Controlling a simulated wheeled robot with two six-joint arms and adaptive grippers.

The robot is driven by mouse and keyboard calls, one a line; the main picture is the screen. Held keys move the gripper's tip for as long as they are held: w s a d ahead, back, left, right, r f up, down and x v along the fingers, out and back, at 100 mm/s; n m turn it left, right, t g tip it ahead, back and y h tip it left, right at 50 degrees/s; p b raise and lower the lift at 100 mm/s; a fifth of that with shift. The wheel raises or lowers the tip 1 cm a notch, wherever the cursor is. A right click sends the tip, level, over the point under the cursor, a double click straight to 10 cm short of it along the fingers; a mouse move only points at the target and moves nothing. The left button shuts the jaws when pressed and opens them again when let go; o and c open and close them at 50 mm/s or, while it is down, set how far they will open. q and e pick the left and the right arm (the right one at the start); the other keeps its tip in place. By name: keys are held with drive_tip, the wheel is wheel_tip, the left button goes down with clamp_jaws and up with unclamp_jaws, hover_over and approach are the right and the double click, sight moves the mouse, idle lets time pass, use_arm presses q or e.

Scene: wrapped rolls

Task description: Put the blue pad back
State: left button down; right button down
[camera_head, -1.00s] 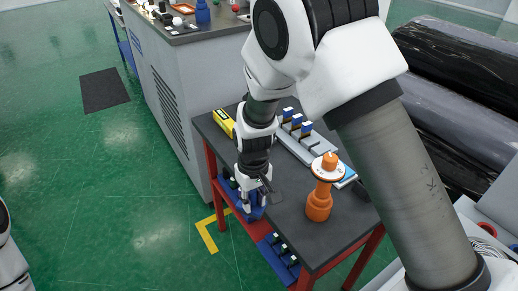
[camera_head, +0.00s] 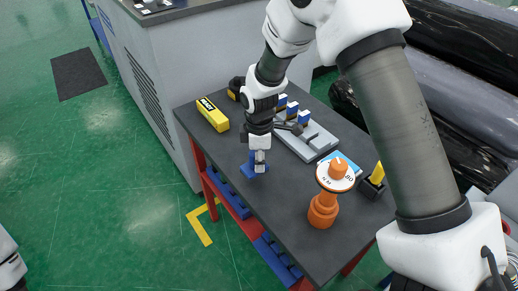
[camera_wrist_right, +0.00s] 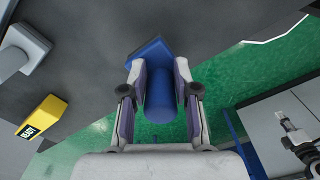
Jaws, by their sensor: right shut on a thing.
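The blue pad (camera_head: 250,170) has a flat angular plate and a round cylindrical stem. My right gripper (camera_head: 260,163) is shut on it near the table's left edge. In the right wrist view the stem (camera_wrist_right: 159,100) sits between the two fingers (camera_wrist_right: 159,88), with the plate (camera_wrist_right: 150,58) beyond them. Whether the plate touches the tabletop I cannot tell. A grey rack (camera_head: 318,141) on the table holds several blue-topped pieces (camera_head: 292,107), and its near part looks bare. My left gripper is out of view.
On the dark table (camera_head: 268,210) stand an orange post with a white dial (camera_head: 322,208), a yellow box (camera_head: 213,114) and a black holder with a yellow piece (camera_head: 373,186). Blue bins (camera_head: 228,193) line the red shelf below. The table's near-left surface is clear.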

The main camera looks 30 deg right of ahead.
drive_tip(key=w+d, duration=0.1)
drive_tip(key=w+d+p, duration=0.1)
drive_tip(key=w, duration=0.1)
drive_tip(key=w+d, duration=0.1)
drive_tip(key=w, duration=0.1)
drive_tip(key=shift+w+f, duration=0.15)
wheel_tip(320, 180, down, 3)
drive_tip(key=shift+w+f+p, duration=0.1)
drive_tip(key=shift+f+p, duration=0.1)
drive_tip(key=shift+p, duration=0.8)
drive_tip(key=shift+f, duration=0.15)
drive_tip(key=shift+f, duration=0.15)
drive_tip(key=c, duration=0.9)
unclamp_jaws()
drive_tip(key=shift+o, duration=0.2)
